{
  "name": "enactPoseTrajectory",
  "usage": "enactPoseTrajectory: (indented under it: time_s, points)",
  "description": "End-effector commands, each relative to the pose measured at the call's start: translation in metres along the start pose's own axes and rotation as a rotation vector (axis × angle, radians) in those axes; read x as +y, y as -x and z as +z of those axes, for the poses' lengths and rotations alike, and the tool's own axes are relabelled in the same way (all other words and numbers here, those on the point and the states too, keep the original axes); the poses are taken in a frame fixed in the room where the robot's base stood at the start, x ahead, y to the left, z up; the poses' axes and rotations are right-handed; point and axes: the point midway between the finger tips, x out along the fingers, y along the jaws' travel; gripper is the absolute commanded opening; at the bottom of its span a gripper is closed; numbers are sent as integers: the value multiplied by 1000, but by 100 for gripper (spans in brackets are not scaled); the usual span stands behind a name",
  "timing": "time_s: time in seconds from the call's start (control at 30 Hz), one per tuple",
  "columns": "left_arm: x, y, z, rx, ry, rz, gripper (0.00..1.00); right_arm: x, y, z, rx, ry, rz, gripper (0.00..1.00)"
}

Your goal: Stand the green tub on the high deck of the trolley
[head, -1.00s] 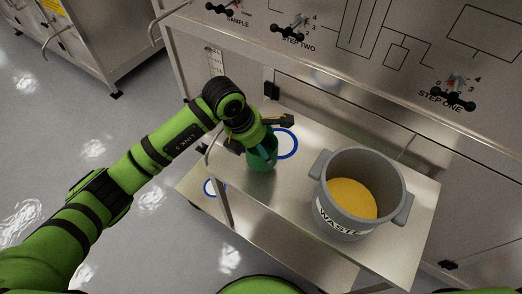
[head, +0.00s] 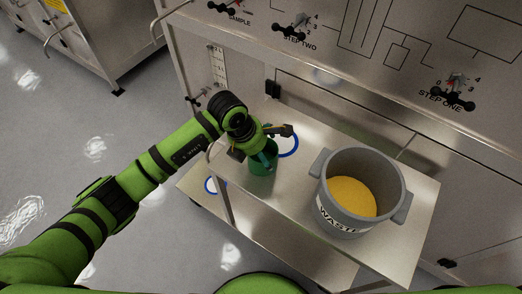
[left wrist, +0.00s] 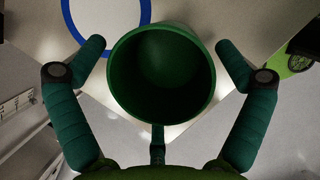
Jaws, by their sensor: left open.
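The green tub (head: 262,164) stands upright on the trolley's high deck (head: 290,192), near its left end, just in front of a blue ring marking (head: 296,146). In the left wrist view the tub (left wrist: 160,75) is open-topped and looks empty. My left gripper (head: 268,147) is at the tub; in the left wrist view its two fingers (left wrist: 159,45) are spread on either side of the rim with gaps between them and the tub. The blue ring (left wrist: 145,20) lies partly behind the tub there. My right gripper is not in view.
A grey waste bin (head: 333,212) holding yellow material stands on the right part of the high deck. The trolley's lower deck (head: 195,186) carries another blue ring (head: 209,186). A steel cabinet with valve handles (head: 452,92) rises behind. Bare deck lies between tub and bin.

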Motion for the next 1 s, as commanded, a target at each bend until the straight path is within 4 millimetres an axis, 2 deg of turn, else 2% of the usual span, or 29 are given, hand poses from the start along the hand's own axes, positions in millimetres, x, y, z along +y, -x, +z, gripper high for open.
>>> enactPoseTrajectory:
  time_s: [0.17,0.27,0.5,0.7,0.83,1.0]
  points:
    - [1,6,1,-2,0,2,100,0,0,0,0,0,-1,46]
    - [2,19,0,-3,-2,4,100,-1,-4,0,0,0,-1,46]
    - [2,70,0,-3,-3,7,100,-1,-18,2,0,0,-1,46]
    - [1,105,0,-2,-1,4,100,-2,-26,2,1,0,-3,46]
    - [1,118,0,0,0,2,100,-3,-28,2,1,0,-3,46]
    - [0,122,0,0,1,0,100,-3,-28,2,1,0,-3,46]
